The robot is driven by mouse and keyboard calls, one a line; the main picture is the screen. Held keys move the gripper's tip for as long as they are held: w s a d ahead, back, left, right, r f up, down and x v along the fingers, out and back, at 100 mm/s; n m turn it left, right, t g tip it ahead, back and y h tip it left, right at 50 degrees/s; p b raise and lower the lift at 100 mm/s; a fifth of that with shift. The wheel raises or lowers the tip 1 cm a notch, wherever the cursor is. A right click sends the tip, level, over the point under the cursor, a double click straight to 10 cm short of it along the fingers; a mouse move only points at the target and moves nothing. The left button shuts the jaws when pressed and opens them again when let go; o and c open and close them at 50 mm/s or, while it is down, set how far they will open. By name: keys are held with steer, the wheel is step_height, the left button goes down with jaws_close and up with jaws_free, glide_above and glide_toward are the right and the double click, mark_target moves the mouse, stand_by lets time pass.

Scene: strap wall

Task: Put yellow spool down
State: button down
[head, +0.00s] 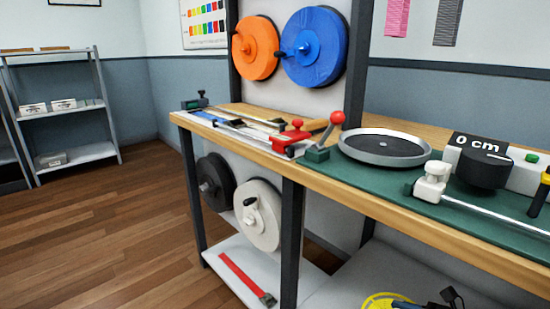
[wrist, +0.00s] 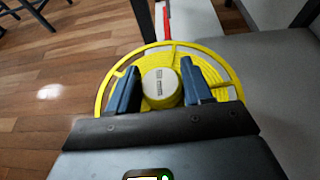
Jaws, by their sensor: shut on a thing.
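The yellow spool (wrist: 162,90) shows in the wrist view as an open yellow rim around a yellow winding and a pale round hub with a small dark label. My gripper (wrist: 159,70) has its two dark blue fingers on either side of the hub and is shut on it. In the head view only the top of the yellow spool (head: 379,300) shows at the bottom edge, below the bench front, with part of my gripper (head: 428,304) beside it. The spool's underside is hidden, and I cannot tell whether it touches anything.
The workbench (head: 470,248) has a turntable (head: 384,147) and a 0 cm gauge on top. Orange (head: 256,48) and blue (head: 314,47) spools hang above; black and white (head: 262,222) ones hang below. A red strap (head: 245,277) lies on the low shelf.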

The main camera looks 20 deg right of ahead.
steer(key=w+a+r, duration=0.2)
steer(key=a+r, duration=0.1)
steer(key=a, duration=0.5)
steer(key=w+a+r+n+y, duration=0.1)
steer(key=w+a+r, duration=0.2)
steer(key=a, duration=0.5)
steer(key=w+a+r, duration=0.2)
steer(key=a, duration=0.6)
steer(key=s+r+m+h+p, duration=0.2)
steer(key=r+h+p, duration=0.1)
steer(key=p, duration=0.7)
steer(key=s+r+m+t+h+p, duration=0.1)
steer(key=s+r+m+h+p, duration=0.1)
steer(key=r+p, duration=0.4)
steer(key=m+h+p, duration=0.1)
steer(key=p, duration=0.3)
steer(key=shift+s+d+r+m, duration=0.25)
steer(key=shift+s+r+m, duration=0.05)
steer(key=shift+s, duration=0.05)
steer(key=shift+f, duration=0.1)
